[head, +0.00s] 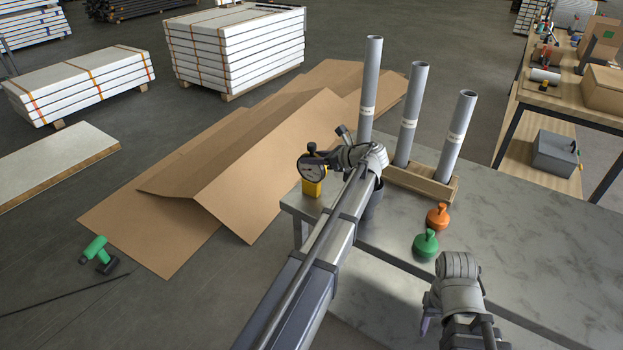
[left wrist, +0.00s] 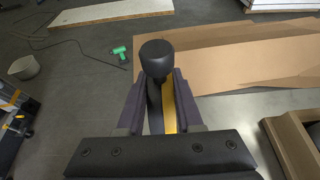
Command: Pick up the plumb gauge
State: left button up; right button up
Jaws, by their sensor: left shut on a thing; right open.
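My left gripper (head: 325,157) is shut on the gauge's upright part. In the left wrist view, a black knob on the gauge (left wrist: 158,58) and a strip of yellow show between the two fingers. I cannot tell whether the yellow block touches the tabletop. My right gripper (head: 428,312) is open and empty, low over the front of the table, with its fingers partly hidden.
A wooden rack (head: 432,190) with three grey tubes stands behind my left arm. An orange (head: 438,217) and a green (head: 425,244) knobbed piece stand near my right gripper. Brown cardboard (head: 240,140) and a green tool (head: 95,250) lie on the floor at left.

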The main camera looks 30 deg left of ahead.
pick_arm(q)
grip_shut()
dwell(0.7)
jog(key=shift+r, duration=0.15)
